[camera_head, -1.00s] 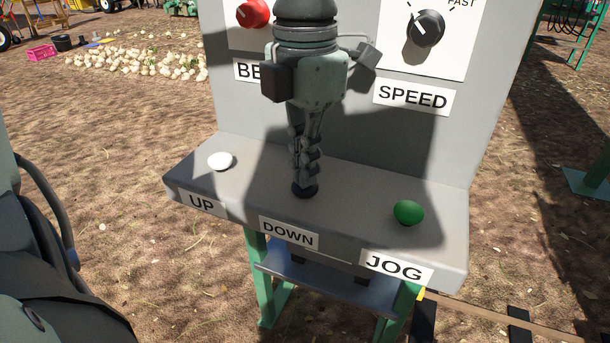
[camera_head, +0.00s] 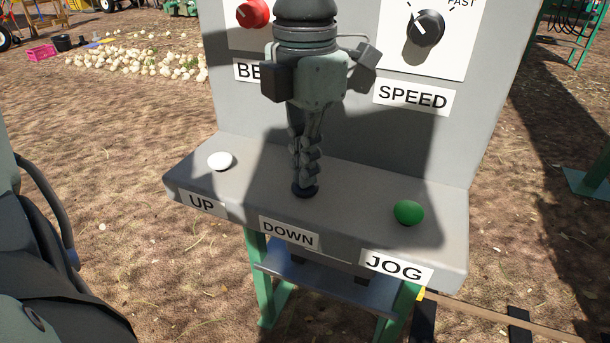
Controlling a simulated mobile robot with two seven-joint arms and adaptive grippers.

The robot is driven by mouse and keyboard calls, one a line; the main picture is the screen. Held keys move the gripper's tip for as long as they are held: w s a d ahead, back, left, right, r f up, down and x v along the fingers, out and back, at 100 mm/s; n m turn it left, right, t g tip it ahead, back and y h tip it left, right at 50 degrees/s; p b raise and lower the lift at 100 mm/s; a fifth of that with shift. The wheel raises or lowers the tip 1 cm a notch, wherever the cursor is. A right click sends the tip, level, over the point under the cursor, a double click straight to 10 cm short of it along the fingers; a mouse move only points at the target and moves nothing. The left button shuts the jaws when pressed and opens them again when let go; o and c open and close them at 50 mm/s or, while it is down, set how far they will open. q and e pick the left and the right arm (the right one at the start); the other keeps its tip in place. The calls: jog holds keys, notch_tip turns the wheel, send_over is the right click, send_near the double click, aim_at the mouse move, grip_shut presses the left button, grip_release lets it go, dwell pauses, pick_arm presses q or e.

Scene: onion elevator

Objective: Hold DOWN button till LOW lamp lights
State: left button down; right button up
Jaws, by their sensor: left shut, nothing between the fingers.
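The black DOWN button (camera_head: 305,193) sits on the sloped ledge of the grey control panel (camera_head: 255,190), behind its DOWN label (camera_head: 289,234). My left gripper (camera_head: 305,183) is shut and empty, pointing straight down with its fingertips at the top of this button, seemingly touching it. The fingertips hide much of the button. How far it is pressed I cannot tell. The LOW lamp is not in view. My right gripper is not in view.
A white UP button (camera_head: 220,161) is to the left and a green JOG button (camera_head: 408,212) to the right. The upright panel behind carries a red knob (camera_head: 253,13) and a black SPEED knob (camera_head: 426,28). Onions (camera_head: 140,65) lie on the ground behind.

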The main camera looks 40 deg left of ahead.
pick_arm(q)
notch_tip(320, 180, up, 7)
jog(key=p, duration=0.3)
jog(key=shift+r+p, duration=0.1)
jog(key=shift+p, duration=0.3)
dwell(0.8)
